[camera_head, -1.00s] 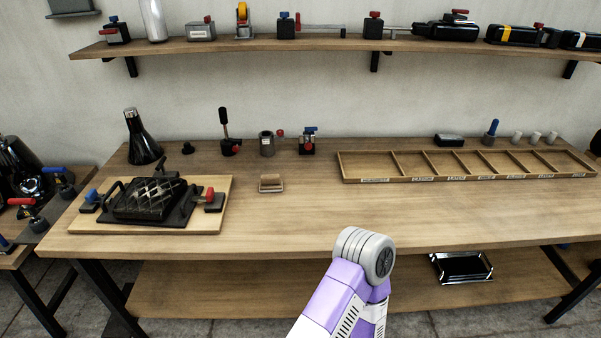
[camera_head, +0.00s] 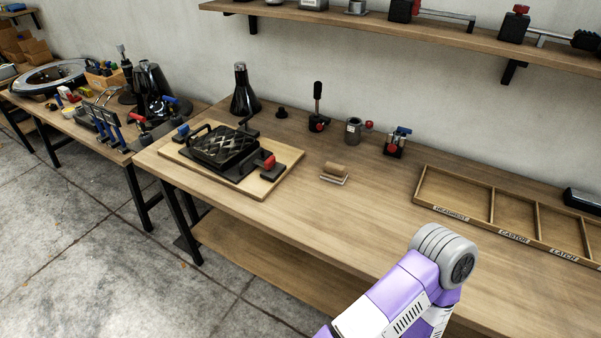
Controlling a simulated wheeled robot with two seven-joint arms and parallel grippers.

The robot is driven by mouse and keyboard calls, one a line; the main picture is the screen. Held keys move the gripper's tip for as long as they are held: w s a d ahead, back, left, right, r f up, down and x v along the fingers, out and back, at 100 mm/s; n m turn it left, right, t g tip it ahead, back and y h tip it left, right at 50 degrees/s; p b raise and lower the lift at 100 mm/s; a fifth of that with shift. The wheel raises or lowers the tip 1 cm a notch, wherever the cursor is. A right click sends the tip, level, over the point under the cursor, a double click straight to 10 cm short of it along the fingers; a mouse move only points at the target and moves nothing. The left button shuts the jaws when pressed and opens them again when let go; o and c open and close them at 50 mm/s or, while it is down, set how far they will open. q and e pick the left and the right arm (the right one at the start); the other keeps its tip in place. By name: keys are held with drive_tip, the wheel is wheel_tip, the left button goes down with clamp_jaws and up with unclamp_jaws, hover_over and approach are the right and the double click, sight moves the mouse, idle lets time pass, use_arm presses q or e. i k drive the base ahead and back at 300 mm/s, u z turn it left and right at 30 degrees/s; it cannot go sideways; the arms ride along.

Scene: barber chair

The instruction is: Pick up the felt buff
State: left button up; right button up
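A small tan block with a rounded top (camera_head: 335,169) rests on a pale base on the workbench (camera_head: 300,205), right of the wooden board. It may be the felt buff, but I cannot tell for sure at this size. A purple and white link of my own arm (camera_head: 410,290) rises from the bottom edge, in front of the bench, ending in a grey joint. Neither of my grippers is in view.
A wooden board (camera_head: 283,180) holds a black latticed device (camera_head: 222,150) with red and blue handles. A black flask (camera_head: 243,92), clamps and a labelled divided tray (camera_head: 470,229) stand on the bench. A shelf (camera_head: 450,32) hangs above. A cluttered side table (camera_head: 65,122) is left. Bench front is clear.

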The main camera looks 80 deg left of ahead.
sight(336, 174)
drive_tip(key=u, duration=2.15)
